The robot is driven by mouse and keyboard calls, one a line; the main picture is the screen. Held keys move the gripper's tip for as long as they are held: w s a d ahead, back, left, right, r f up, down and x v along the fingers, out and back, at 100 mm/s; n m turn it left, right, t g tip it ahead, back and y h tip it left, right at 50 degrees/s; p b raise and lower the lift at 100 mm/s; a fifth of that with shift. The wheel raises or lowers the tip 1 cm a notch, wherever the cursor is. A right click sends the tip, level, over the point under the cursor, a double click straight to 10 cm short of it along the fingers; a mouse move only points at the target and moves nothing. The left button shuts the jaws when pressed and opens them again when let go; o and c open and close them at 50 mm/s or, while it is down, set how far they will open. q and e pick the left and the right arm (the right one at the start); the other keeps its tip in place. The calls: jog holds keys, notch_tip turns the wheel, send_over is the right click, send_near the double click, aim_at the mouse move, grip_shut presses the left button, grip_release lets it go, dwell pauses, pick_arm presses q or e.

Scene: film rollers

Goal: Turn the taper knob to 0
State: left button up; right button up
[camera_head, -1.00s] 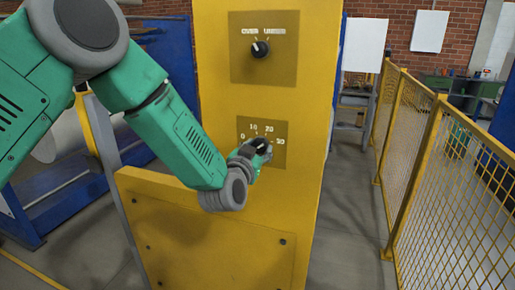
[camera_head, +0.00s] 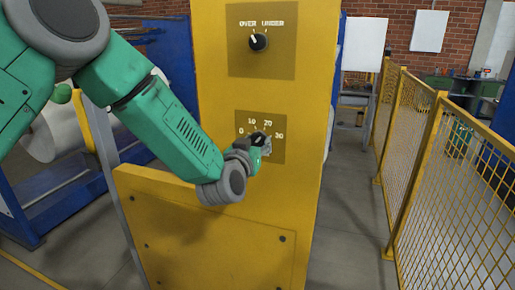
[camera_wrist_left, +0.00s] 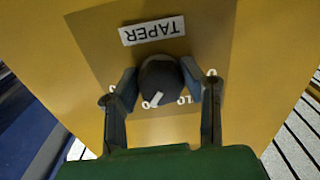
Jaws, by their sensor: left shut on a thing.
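The black taper knob (camera_wrist_left: 160,80) sits on the yellow panel, below a white TAPER label (camera_wrist_left: 151,31) in the upside-down left wrist view. Its white pointer faces the 20 mark. The 0 mark (camera_wrist_left: 212,72) is at the right in that view. My left gripper (camera_wrist_left: 160,84) has a finger on either side of the knob and is shut on it. In the head view, the left gripper (camera_head: 260,145) is at the lower dial plate (camera_head: 275,118), which reads 0, 10, 20 and 30; the gripper partly hides the knob. My right gripper is not in view.
An OVER/UNDER knob (camera_head: 258,41) is above on the same yellow panel (camera_head: 310,140). A lower yellow panel (camera_head: 205,240) stands below my left wrist. A yellow mesh fence (camera_head: 450,190) runs along the right, with open floor (camera_head: 350,220) between.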

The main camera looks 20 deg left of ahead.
pick_arm(q)
jog(key=n+b, duration=0.4)
jog(key=n, duration=0.1)
jog(key=shift+r+n, duration=0.15)
jog(key=shift+n, duration=0.15)
jog(key=n+b, duration=0.4)
jog(key=n, duration=0.1)
jog(key=shift+n, duration=0.3)
jog(key=n+b, duration=0.4)
jog(key=n, duration=0.1)
jog(key=shift+b, duration=0.35)
jog(key=n+b, duration=0.4)
jog(key=n, duration=0.2)
jog(key=shift+f+b, duration=0.2)
jog(key=shift+b, duration=0.15)
jog(key=shift+f, duration=0.1)
jog(key=o, duration=1.2)
jog(key=shift+c, duration=0.2)
jog(key=shift+s+a, duration=0.1)
jog(key=shift+a, duration=0.05)
jog(key=shift+a, duration=0.1)
